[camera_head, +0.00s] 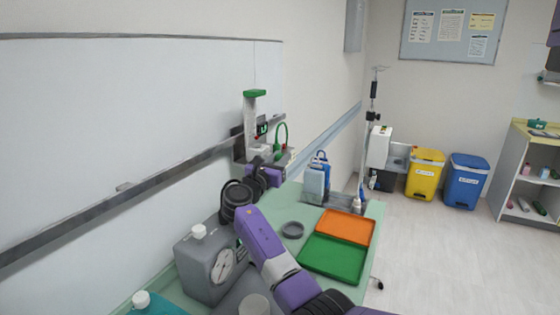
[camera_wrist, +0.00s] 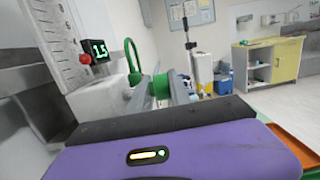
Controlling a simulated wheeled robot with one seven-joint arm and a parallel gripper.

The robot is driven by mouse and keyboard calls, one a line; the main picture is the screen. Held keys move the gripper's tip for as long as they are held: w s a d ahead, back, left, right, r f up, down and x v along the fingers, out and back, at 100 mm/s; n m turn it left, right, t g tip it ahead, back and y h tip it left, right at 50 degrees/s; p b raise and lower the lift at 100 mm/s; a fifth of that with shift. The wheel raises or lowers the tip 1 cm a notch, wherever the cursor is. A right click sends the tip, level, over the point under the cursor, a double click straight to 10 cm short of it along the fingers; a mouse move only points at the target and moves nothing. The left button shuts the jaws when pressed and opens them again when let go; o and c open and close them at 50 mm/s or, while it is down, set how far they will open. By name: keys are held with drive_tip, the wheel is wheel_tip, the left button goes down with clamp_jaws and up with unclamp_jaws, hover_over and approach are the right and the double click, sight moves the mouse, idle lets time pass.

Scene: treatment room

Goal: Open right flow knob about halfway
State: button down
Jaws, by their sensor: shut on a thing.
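A wall flowmeter unit (camera_head: 252,120) with a green top, a clear scaled tube and a green hose stands on the wall rail. In the wrist view its scale tube (camera_wrist: 68,40) is at the upper left, beside a small display (camera_wrist: 98,49) that seems to read 1.5. A green knob (camera_wrist: 161,80) sits at the front of the unit, and I take it to be the right flow knob. My gripper (camera_wrist: 164,92) is shut on this knob, its grey fingers at either side. The fingers hide part of the knob, so its turn angle cannot be read.
A green table below holds a grey device (camera_head: 207,262), an orange tray (camera_head: 347,228), a green tray (camera_head: 333,259) and blue-capped bottles (camera_head: 316,178). The wall rail (camera_head: 130,205) runs close along my arm's left. Yellow (camera_head: 424,175) and blue bins (camera_head: 464,182) stand farther back.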

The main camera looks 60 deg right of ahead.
drive_tip(key=c, duration=1.3)
unclamp_jaws()
drive_tip(key=shift+s+d, duration=0.15)
drive_tip(key=shift+s, duration=0.25)
drive_tip(key=shift+w, duration=0.1)
drive_tip(key=shift+a, duration=0.25)
drive_tip(key=shift+s+a+f+b, duration=0.1)
drive_tip(key=shift+a+f, duration=0.05)
drive_tip(key=shift+a, duration=1)
drive_tip(key=shift+s+a+f+b, duration=0.1)
drive_tip(key=shift+a+f+b, duration=0.1)
drive_tip(key=shift+a, duration=1)
drive_tip(key=shift+s+a+f+b, duration=0.1)
drive_tip(key=shift+a+f, duration=0.05)
drive_tip(key=shift+a, duration=1)
